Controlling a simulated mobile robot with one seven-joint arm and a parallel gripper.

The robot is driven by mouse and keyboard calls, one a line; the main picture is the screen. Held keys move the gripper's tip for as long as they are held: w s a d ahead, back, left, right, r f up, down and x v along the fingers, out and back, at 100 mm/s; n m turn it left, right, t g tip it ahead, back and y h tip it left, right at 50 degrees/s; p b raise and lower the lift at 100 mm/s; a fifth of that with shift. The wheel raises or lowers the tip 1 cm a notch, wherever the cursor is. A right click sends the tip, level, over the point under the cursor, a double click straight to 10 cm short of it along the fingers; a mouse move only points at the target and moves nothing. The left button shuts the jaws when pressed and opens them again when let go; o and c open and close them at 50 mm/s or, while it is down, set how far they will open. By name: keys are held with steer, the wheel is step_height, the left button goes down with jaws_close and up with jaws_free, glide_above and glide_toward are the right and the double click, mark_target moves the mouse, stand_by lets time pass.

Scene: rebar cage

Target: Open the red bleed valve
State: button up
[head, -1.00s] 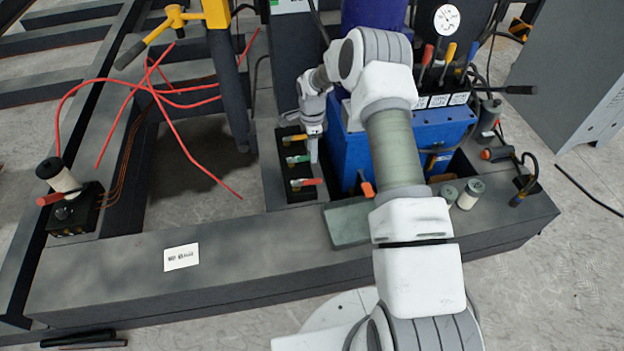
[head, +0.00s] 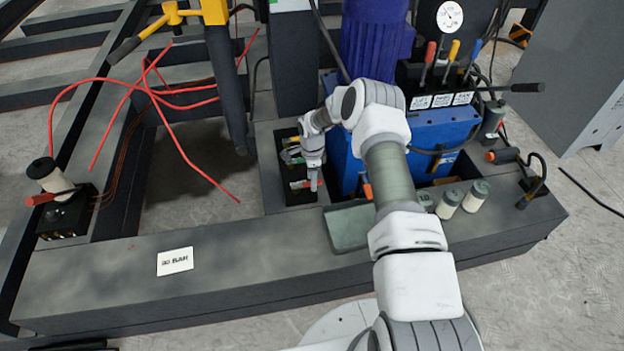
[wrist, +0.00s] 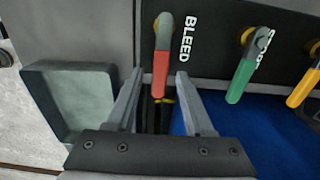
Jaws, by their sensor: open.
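The red bleed valve handle (wrist: 161,68) is in the wrist view, beside the white word BLEED on a dark panel. It points down in that picture, toward the gap between my fingers. In the head view the red handle (head: 299,184) is the nearest of the valve handles, partly hidden by my gripper. My gripper (wrist: 155,80) is open, with one finger on each side of the handle's lower end. Gaps show between handle and fingers, and I cannot see any contact. The gripper also shows in the head view (head: 314,184), over the valve block.
A green handle (wrist: 241,80) and a yellow handle (wrist: 303,87) stand to the right in the wrist view. A shallow grey-green tray (head: 347,228) lies close to the valves. A blue tank (head: 345,160) stands right of them. Red hoses (head: 185,145) lie at left.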

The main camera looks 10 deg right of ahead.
jaws_close()
stand_by(1.4)
